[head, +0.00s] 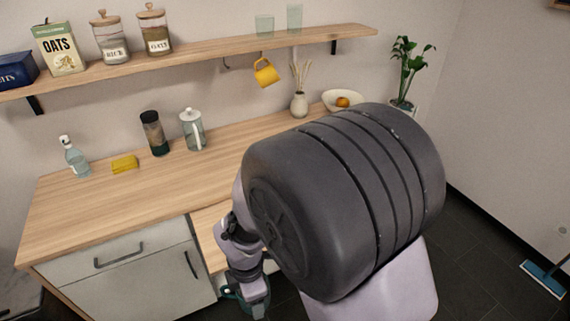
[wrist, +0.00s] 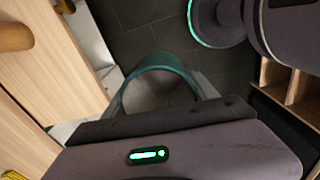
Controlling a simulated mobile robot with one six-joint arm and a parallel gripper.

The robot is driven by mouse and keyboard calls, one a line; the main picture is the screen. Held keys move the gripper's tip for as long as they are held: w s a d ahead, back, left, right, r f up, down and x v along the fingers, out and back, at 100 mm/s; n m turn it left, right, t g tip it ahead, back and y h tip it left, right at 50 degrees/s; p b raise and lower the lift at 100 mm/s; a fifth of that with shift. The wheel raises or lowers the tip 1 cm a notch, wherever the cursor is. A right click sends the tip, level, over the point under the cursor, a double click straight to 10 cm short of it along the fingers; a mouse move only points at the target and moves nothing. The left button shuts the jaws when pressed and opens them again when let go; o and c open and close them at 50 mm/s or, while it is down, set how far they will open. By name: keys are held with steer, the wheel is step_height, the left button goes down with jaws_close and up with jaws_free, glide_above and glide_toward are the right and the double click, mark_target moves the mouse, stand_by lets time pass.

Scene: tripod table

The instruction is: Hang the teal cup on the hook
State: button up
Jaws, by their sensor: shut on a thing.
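The teal cup (wrist: 160,62) shows in the wrist view as a rounded teal rim and wall, with my gripper (wrist: 157,98) shut on it. In the head view my gripper (head: 246,298) is low, in front of the counter's front edge, and only a dark teal piece of the cup (head: 231,292) shows beside it. A small dark hook (head: 227,65) hangs empty under the wall shelf. A yellow cup (head: 265,73) hangs under the shelf just right of it. My gripper is well below and in front of the hook.
The wall shelf (head: 200,48) carries jars, boxes and glasses. On the counter (head: 100,210) stand a spray bottle (head: 75,156), a yellow sponge (head: 124,164), a dark tumbler (head: 153,133), a glass jug (head: 193,130), a vase (head: 299,104) and a bowl (head: 343,98). The counter's front left is clear.

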steer(key=w+d+r+m, duration=0.1)
steer(key=w+d+m, duration=0.3)
steer(key=d+m, duration=0.7)
steer(key=w+d+r+m, duration=0.2)
steer(key=w+d+m, duration=0.2)
steer(key=d+m, duration=0.6)
steer(key=shift+d+r+m, duration=0.25)
steer(key=shift+d+m, duration=0.15)
steer(key=shift+m, duration=0.4)
